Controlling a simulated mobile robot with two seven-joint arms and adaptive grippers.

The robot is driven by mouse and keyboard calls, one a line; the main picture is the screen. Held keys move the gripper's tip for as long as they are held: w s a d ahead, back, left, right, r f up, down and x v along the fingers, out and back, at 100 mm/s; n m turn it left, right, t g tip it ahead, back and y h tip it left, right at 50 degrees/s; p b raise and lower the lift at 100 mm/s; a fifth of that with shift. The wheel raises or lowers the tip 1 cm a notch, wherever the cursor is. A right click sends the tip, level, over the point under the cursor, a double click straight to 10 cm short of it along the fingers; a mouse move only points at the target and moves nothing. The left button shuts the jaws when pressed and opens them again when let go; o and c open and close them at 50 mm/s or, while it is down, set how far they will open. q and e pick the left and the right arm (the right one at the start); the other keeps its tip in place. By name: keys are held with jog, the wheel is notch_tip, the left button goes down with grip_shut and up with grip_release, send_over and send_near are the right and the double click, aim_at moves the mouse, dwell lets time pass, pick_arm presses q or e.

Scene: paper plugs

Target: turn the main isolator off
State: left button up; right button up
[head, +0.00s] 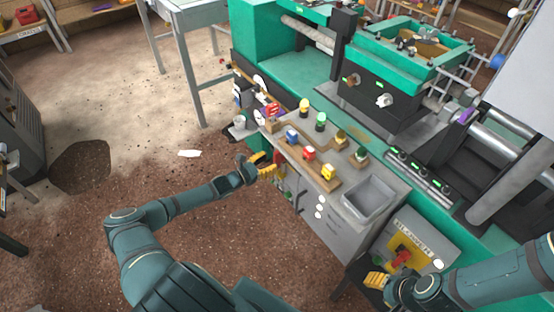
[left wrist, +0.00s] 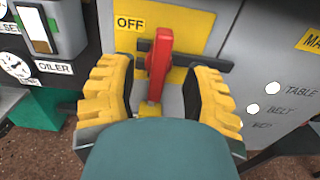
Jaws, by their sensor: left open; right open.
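The main isolator has a red lever (left wrist: 159,62) on a yellow plate (left wrist: 190,22) with an OFF label (left wrist: 130,23) at its upper left. The lever stands nearly upright in the left wrist view, in front of a dark horizontal bar (left wrist: 205,63). My left gripper (head: 268,164) is open at the left end of the grey cabinet. Its yellow fingers are on either side of the lever, with gaps showing on both sides. My wrist hides the lower part of the plate. My right gripper (head: 377,282) is open beside the blower box, partly hidden by my arm.
The blower box (head: 425,237) has its own red handle (head: 401,259) at the lower right. Coloured lamps and switches stand on the cabinet top (head: 300,150), beside a grey tray (head: 369,198). An oiler gauge (left wrist: 18,66) is left of the isolator. Open floor (head: 110,110) lies left.

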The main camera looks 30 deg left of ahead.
aim_at(274, 159)
pick_arm(q)
jog(key=shift+x, duration=1.95)
grip_shut()
jog(key=shift+r, duration=0.1)
